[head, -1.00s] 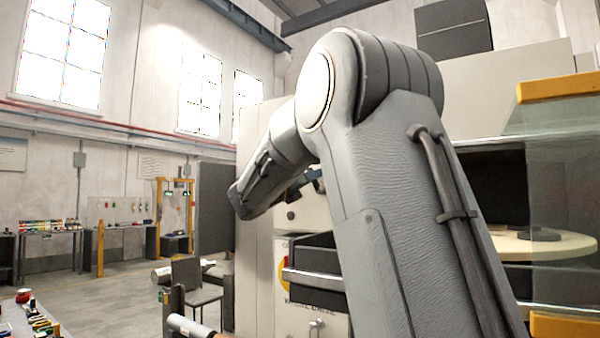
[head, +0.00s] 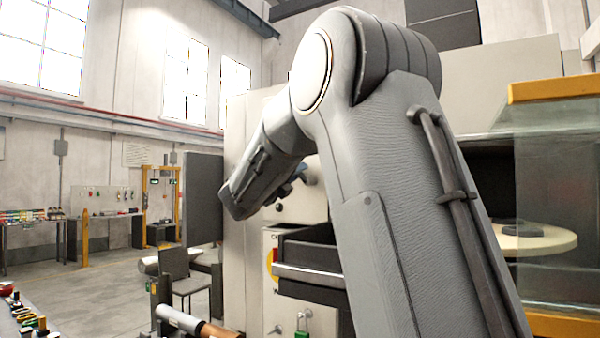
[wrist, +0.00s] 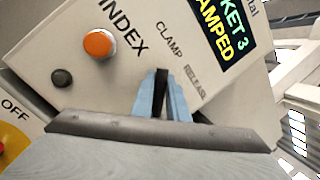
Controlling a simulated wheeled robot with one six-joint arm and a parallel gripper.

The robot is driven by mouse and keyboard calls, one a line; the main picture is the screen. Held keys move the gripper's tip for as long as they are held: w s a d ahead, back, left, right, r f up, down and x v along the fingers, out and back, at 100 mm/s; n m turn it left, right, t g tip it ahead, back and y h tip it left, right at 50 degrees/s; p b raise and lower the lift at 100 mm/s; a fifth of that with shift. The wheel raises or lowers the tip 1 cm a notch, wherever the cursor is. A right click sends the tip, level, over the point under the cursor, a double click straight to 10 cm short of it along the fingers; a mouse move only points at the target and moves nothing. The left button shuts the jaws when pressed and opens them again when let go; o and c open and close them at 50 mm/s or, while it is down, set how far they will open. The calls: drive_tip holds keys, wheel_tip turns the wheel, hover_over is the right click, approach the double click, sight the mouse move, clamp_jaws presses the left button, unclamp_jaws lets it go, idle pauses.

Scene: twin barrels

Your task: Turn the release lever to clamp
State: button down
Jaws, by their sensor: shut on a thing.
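In the wrist view the two blue fingers of my gripper (wrist: 162,94) reach up to a pale control panel. They are shut on a dark, narrow lever (wrist: 159,92), mostly hidden between them. The printed words CLAMP (wrist: 169,40) and RELEASE (wrist: 195,81) lie just above and to the right of the fingertips. A dark display (wrist: 222,28) shows cut-off green and yellow text ending in "KET 3" and "AMPED". In the head view my own arm hides most of the panel and the lever.
An orange button (wrist: 99,44) beside the word INDEX and a small dark knob (wrist: 62,78) sit left of the fingers. In the head view, a dark open drawer (head: 308,262) juts out below my forearm.

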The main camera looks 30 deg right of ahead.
drive_tip(key=shift+r, duration=0.15)
drive_tip(key=c, duration=1.7)
unclamp_jaws()
drive_tip(key=shift+w, duration=0.1)
drive_tip(key=b+v, duration=0.3)
drive_tip(key=v, duration=0.4)
drive_tip(key=shift+s+a+b, duration=0.2)
drive_tip(key=shift+a+b, duration=0.1)
drive_tip(key=shift+a, duration=0.05)
drive_tip(key=shift+f, duration=0.3)
